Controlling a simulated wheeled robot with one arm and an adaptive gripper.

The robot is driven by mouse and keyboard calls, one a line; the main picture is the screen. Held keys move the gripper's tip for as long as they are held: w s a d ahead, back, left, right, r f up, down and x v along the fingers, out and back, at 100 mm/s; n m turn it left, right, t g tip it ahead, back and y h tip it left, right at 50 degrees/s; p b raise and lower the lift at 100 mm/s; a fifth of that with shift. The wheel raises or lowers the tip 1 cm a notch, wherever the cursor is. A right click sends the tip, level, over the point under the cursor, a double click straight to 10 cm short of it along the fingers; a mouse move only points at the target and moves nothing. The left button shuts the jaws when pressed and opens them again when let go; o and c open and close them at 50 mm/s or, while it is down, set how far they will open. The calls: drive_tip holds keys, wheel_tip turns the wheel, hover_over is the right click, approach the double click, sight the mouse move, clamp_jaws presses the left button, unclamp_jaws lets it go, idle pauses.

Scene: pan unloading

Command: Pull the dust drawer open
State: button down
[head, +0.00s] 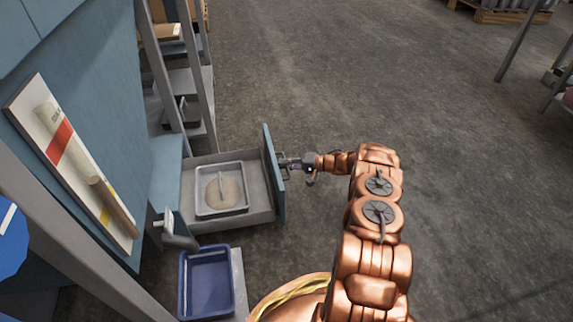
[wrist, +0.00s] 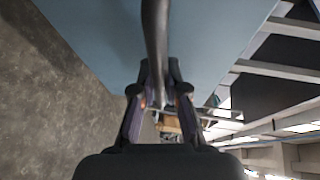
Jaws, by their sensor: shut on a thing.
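The dust drawer (head: 235,222) stands out from the blue cabinet (head: 166,185) in the head view, with its inside showing. A grey pan (head: 241,204) with a pale round heap of dust and a handle-like bar lies in it. The drawer's blue front panel (head: 272,172) faces my arm. My gripper (head: 290,162) is at the outer side of this panel, shut on the drawer handle. In the wrist view the dark handle (wrist: 155,45) runs between the fingers, with the blue panel (wrist: 90,30) behind it. The fingertips are small in the head view.
A blue tray (head: 207,283) sits on a grey stand in front of the drawer. A grey scoop-like tool (head: 178,234) hangs at the cabinet's side. Shelving (head: 180,85) stands behind the drawer.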

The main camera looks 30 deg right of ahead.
drive_tip(key=shift+d, duration=0.15)
drive_tip(key=c, duration=1.2)
unclamp_jaws()
drive_tip(key=shift+s, duration=0.1)
drive_tip(key=v, duration=1.1)
drive_tip(key=shift+s+d, duration=0.3)
